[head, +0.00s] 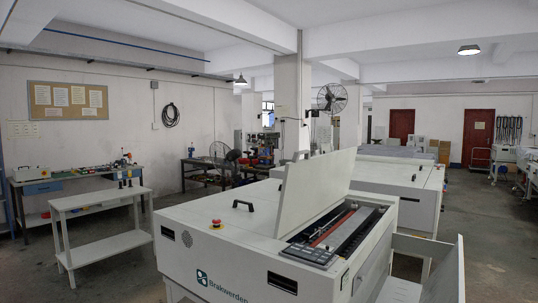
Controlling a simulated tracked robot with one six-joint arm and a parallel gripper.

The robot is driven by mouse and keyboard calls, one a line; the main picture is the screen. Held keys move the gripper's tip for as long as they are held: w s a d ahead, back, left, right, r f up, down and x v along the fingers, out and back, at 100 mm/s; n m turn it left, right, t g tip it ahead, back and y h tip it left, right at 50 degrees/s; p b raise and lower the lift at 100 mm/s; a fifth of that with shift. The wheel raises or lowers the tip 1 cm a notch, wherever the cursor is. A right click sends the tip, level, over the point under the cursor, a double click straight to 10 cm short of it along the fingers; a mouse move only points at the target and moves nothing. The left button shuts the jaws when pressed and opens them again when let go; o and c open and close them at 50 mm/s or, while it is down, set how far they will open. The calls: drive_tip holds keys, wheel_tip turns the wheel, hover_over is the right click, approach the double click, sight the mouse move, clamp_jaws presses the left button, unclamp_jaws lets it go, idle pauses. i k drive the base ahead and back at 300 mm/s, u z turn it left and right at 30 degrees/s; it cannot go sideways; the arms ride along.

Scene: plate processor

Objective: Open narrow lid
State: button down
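The white plate processor (215,253) stands in the foreground. I cannot tell for certain which lid is the narrow one. My gripper and arm are not in view.
A red emergency button (215,224) and a keypad (309,253) sit on the machine's top. A white tray (430,278) juts out at its right front. A white table (98,200) stands left, with floor between. A second machine (400,182) stands behind.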

sight(310, 185)
drive_tip(key=u, duration=0.4)
drive_tip(key=i, duration=0.5)
drive_tip(key=u, duration=0.95)
drive_tip(key=i, duration=2.15)
drive_tip(key=z, duration=0.6)
drive_tip(key=i, duration=0.55)
drive_tip(key=z, duration=0.5)
